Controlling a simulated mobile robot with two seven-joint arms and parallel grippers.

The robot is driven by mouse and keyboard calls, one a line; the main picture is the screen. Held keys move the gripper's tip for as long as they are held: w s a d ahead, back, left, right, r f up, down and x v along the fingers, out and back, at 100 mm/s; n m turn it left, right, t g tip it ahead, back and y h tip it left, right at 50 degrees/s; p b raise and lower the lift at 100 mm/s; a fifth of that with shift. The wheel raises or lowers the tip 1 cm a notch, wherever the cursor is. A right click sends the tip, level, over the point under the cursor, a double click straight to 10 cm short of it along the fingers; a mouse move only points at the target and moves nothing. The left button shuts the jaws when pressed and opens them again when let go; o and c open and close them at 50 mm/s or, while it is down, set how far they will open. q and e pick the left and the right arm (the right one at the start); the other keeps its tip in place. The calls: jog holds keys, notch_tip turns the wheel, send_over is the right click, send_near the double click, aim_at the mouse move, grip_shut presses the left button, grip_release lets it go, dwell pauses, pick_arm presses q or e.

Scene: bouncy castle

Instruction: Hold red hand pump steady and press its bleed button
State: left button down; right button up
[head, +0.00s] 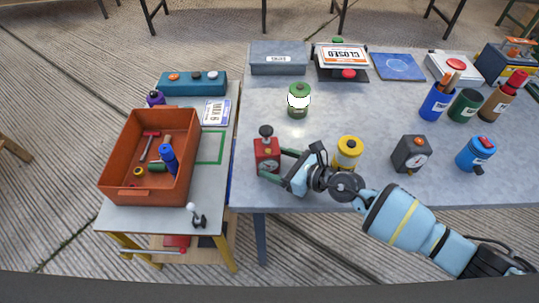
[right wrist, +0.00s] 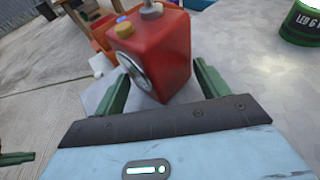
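The red hand pump (head: 267,157) stands upright near the left edge of the grey table, with a dark knob on top. In the right wrist view the red pump (right wrist: 165,50) shows a round gauge (right wrist: 132,70) on its side, a yellow button (right wrist: 124,27) and a grey knob (right wrist: 150,9) on top. My right gripper (head: 279,166) reaches it from the right. Its green fingers (right wrist: 160,88) are open, one to each side of the pump's body; I cannot tell whether they touch it.
A yellow canister (head: 348,152) stands close behind my right wrist. A dark gauge box (head: 411,154) and blue canister (head: 476,154) are farther right. A green canister (head: 298,105) is behind. An orange crate (head: 114,158) with tools sits on the side table at left.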

jog(key=shift+x, duration=0.8)
jog(key=shift+c, duration=0.3)
grip_shut()
jog(key=shift+o, duration=0.3)
grip_release()
